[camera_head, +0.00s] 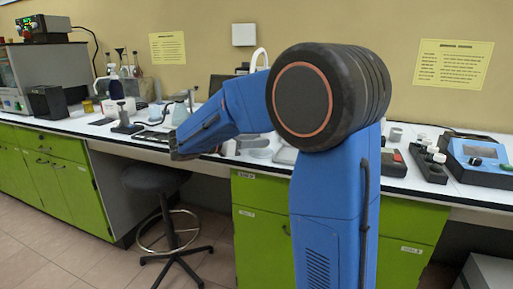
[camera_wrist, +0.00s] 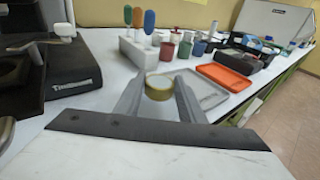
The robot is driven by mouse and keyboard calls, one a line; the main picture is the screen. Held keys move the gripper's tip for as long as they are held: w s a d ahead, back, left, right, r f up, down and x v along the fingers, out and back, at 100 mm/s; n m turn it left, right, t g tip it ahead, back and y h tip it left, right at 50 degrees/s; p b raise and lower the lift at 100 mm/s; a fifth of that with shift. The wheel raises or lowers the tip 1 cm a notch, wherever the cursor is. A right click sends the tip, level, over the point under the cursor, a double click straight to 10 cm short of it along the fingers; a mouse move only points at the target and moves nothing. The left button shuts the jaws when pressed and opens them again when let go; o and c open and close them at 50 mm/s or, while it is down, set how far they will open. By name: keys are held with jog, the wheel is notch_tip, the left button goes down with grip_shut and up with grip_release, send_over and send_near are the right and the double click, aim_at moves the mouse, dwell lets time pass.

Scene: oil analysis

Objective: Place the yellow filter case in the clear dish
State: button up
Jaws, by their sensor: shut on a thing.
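The yellow filter case (camera_wrist: 159,88) is a small round piece with a yellow-green side and a pale top, seen in the wrist view. My gripper (camera_wrist: 158,92) is shut on it, with one grey finger on each side. The case appears above the white bench, in front of a flat grey tray; its exact height is unclear. In the head view my arm reaches left over the bench, and the case cannot be made out there. I cannot pick out the clear dish with certainty in either view.
In the wrist view, a grey tray (camera_wrist: 200,91) and an orange tray (camera_wrist: 226,77) lie beyond the gripper. A white rack (camera_wrist: 140,51) with coloured-handled tools stands behind, near several small coloured jars. A black instrument (camera_wrist: 85,68) stands at left. A stool (camera_head: 157,180) stands before the bench.

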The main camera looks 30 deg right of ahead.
jog(key=shift+f, duration=1.2)
jog(key=o, duration=1)
jog(key=shift+f, duration=0.1)
jog(key=shift+a, duration=0.3)
jog(key=a, duration=0.3)
jog(key=a+r, duration=0.1)
jog(key=a, duration=0.3)
jog(key=a+r, duration=0.1)
jog(key=a, duration=0.3)
jog(key=shift+s+a, duration=0.1)
jog(key=shift+a, duration=0.05)
jog(key=shift+a, duration=0.1)
